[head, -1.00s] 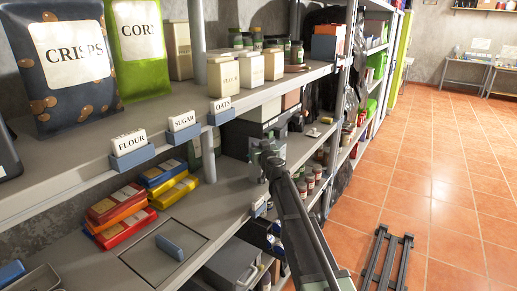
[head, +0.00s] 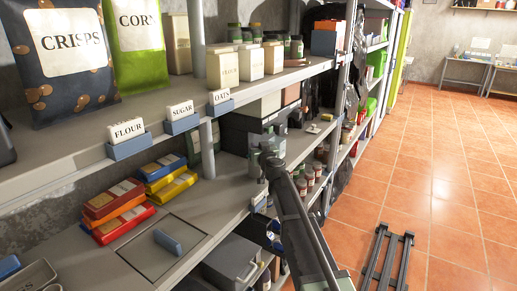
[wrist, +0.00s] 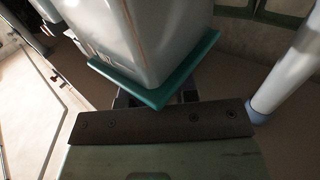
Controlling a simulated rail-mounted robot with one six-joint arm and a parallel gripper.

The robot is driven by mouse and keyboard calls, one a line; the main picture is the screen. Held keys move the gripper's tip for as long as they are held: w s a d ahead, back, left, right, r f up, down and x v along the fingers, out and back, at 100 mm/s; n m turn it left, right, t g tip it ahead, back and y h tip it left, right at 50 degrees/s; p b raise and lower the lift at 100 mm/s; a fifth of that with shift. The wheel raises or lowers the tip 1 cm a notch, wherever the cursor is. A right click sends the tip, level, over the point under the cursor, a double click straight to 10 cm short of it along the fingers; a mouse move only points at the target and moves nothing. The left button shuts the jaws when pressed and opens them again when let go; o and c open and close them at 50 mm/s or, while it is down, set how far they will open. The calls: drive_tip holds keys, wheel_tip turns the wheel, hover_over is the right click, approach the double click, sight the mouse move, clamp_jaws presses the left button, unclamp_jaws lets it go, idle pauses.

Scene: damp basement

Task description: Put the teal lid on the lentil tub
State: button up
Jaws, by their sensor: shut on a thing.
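In the wrist view, a teal lid (wrist: 151,91) lies just beyond the dark bar of my gripper (wrist: 158,97), whose fingers are partly hidden behind it. My gripper is shut on the teal lid. A pale grey-white tub (wrist: 140,35) rises directly from the lid's far side, its label too unclear to read. The lid's rim sticks out past the tub's edges; I cannot tell whether it is seated on it. In the head view, my gripper (head: 266,160) is over the right part of the lower shelf; lid and tub cannot be made out there.
The upper shelf (head: 60,170) carries bags, cream tubs (head: 221,70) and jars. Labelled blue holders (head: 128,144) line its edge. Coloured packets (head: 113,205) and a blue block (head: 168,241) lie on the lower shelf. A pale post (wrist: 290,75) stands right in the wrist view.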

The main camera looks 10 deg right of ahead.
drive_tip(key=o, duration=1)
